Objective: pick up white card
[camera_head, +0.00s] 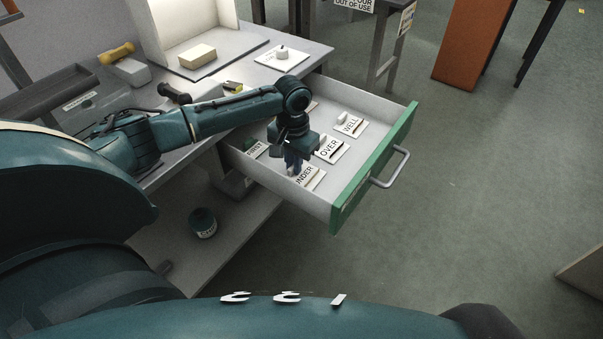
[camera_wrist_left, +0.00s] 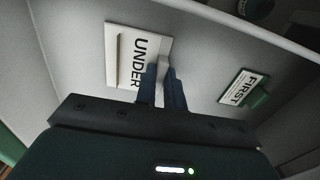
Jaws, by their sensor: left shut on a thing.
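Several white cards with black words lie in the open drawer in the head view: UNDER (camera_head: 312,178), OVER (camera_head: 331,150), WELL (camera_head: 351,126) and FIRST (camera_head: 256,149). My left gripper (camera_head: 293,167) points down into the drawer at the UNDER card. In the left wrist view the UNDER card (camera_wrist_left: 125,62) lies at the fingertips. The left gripper (camera_wrist_left: 162,82) is shut on a small pale grip piece at that card's edge, mostly hidden between the fingers. The FIRST card (camera_wrist_left: 238,88) with a green piece lies to the right, apart from the fingers.
The drawer has a green front (camera_head: 375,170) with a metal handle (camera_head: 392,169). The worktop (camera_head: 310,52) above holds a sponge-like block (camera_head: 197,56) and a white plate with a knob (camera_head: 281,55). A dark tin (camera_head: 203,222) stands on the lower shelf.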

